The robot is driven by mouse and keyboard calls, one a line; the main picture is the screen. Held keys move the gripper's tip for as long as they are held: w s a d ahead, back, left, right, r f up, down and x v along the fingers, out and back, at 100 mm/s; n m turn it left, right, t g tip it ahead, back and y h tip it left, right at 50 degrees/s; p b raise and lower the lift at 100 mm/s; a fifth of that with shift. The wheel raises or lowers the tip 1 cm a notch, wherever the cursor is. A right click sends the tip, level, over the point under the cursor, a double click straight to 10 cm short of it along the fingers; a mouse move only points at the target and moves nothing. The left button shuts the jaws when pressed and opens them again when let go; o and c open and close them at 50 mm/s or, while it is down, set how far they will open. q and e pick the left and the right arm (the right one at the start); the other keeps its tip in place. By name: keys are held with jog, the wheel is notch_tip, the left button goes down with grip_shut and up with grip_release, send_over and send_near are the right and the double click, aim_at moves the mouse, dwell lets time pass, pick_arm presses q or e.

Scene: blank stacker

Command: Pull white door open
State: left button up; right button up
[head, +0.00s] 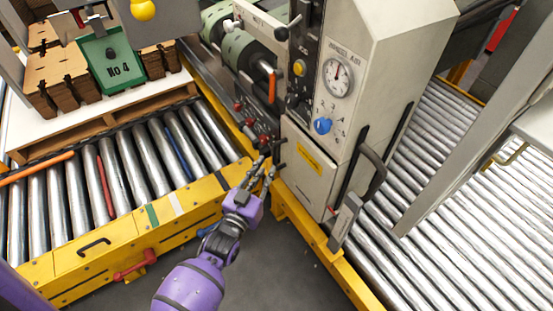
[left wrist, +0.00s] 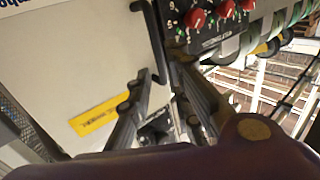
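The white door (head: 305,168) is the cream lower panel of the machine cabinet, with a yellow label on it. It appears closed in the head view. In the left wrist view the door (left wrist: 70,55) fills the left side. A black bar handle (left wrist: 153,45) stands along its edge. My left gripper (head: 266,163) is at the door's left edge, by the handle. In the left wrist view my left gripper (left wrist: 160,75) has its fingers spread, with the handle's lower end between or just beyond the tips; contact cannot be told. My right gripper is not in view.
A control panel with red knobs (left wrist: 220,15) is right beside the handle. A yellow-framed roller conveyor (head: 120,235) lies left, another roller conveyor (head: 450,190) right. The cabinet carries a gauge (head: 338,77) and a larger black handle (head: 373,170). Grey floor (head: 285,255) is open in front.

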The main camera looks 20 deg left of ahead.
aim_at(274, 155)
pick_arm(q)
jog(key=w, duration=0.6)
jog(key=shift+w+d+r, duration=0.2)
jog(key=shift+w+d, duration=0.1)
jog(key=shift+w, duration=0.35)
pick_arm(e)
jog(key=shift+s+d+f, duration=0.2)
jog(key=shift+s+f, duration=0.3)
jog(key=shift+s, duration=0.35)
pick_arm(q)
grip_shut()
